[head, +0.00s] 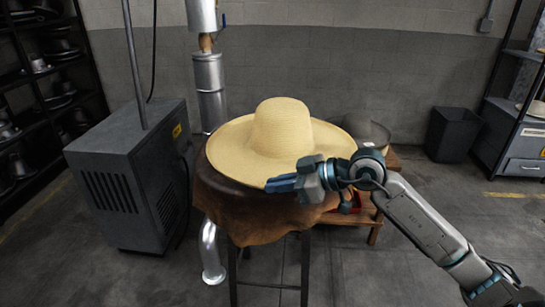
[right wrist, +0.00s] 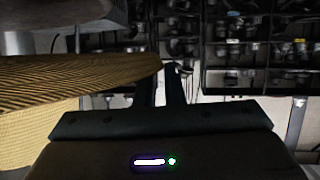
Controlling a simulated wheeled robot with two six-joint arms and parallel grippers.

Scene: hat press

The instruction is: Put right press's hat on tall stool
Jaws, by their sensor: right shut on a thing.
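The wide-brimmed straw hat (head: 278,135) is over the top of the tall stool (head: 262,222), crown up. The stool has dark legs and a brown leather cover draped over its seat. My right gripper (head: 282,184) is at the front right edge of the brim, shut on it. In the right wrist view the brim (right wrist: 80,85) reaches from the left to the fingers (right wrist: 168,80). Whether the hat rests fully on the stool cannot be told, as the brim hides the seat. My left gripper is in neither view.
A grey machine cabinet (head: 135,175) stands left of the stool. A dark grey hat (head: 367,130) sits on a low wooden table (head: 378,225) behind on the right. A black bin (head: 453,133) and shelves (head: 515,110) stand farther right. A silver pipe (head: 210,90) rises behind the stool.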

